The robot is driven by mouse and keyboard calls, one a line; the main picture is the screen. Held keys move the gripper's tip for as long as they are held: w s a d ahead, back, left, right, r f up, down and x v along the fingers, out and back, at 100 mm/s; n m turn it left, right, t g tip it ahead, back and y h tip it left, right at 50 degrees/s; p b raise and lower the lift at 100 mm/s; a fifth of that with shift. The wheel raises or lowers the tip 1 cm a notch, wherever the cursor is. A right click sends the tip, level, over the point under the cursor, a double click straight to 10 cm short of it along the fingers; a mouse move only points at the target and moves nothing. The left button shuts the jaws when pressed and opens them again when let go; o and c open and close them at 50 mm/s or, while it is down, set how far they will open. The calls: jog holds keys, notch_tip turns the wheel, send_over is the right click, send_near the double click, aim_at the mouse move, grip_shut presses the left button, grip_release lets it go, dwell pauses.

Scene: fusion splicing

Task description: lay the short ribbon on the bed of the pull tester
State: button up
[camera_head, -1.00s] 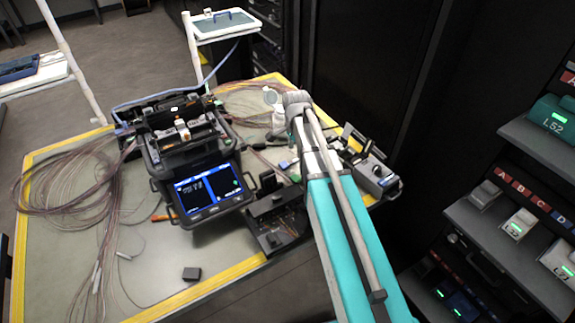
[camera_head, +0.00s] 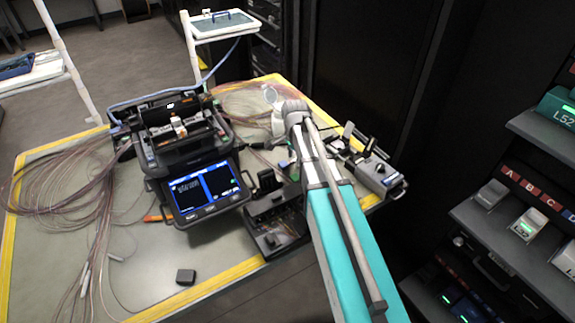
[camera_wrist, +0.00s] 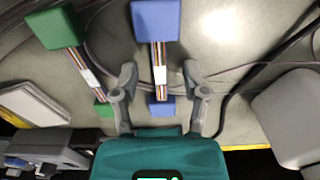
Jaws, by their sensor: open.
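In the wrist view, my gripper (camera_wrist: 159,75) is open, one finger on each side of a short multicoloured ribbon (camera_wrist: 158,62) with a white label. This ribbon joins a larger blue block (camera_wrist: 155,20) to a smaller blue block (camera_wrist: 161,108), which sits between the fingers. I cannot tell whether the fingers touch it. A similar ribbon (camera_wrist: 88,78) with green blocks lies to the left. In the head view, a grey device (camera_head: 378,176) at the table's right edge looks like the pull tester. My arm hides the fingertips and ribbons there.
The fusion splicer (camera_head: 185,135) with its lit screen (camera_head: 206,192) stands mid-table, beside a dark tool tray (camera_head: 275,222). Loose fibre coils (camera_head: 65,180) cover the left side. In the wrist view, a grey rounded object (camera_wrist: 290,112) is at right and a white box (camera_wrist: 35,105) at left.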

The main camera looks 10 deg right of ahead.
dwell(0.3)
grip_shut()
dwell(0.5)
notch_tip(320, 180, up, 3)
jog(key=p, duration=0.2)
jog(key=shift+f+p, duration=0.2)
jog(key=shift+p, duration=0.15)
jog(key=s+a+r+p, duration=0.4)
jog(key=s+r+p, duration=0.6)
jog(key=s, duration=0.3)
jog(key=shift+s+r, duration=0.2)
jog(key=shift+s, duration=0.05)
